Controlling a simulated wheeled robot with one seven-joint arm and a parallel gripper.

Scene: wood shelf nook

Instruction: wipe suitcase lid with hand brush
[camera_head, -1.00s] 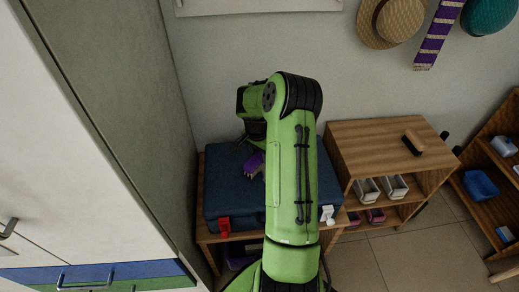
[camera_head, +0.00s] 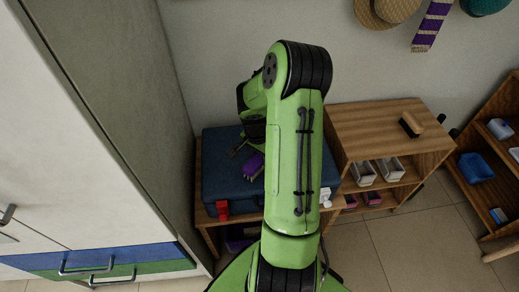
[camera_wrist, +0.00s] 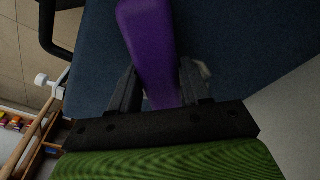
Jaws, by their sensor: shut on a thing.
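My gripper (camera_head: 247,148) is low over the lid, partly hidden by my arm. It is shut on a purple hand brush (camera_head: 253,166), which also shows between the fingers in the wrist view (camera_wrist: 152,45). The lid (camera_wrist: 235,45) fills much of the wrist view behind the brush. Whether the bristles touch the lid cannot be told.
A wooden shelf unit (camera_head: 378,128) stands right of the suitcase, with a wood-backed dark brush (camera_head: 411,125) on top and small bins below. A tall cabinet (camera_head: 110,110) stands close on the left. The wall is behind. Another shelf (camera_head: 486,165) is far right.

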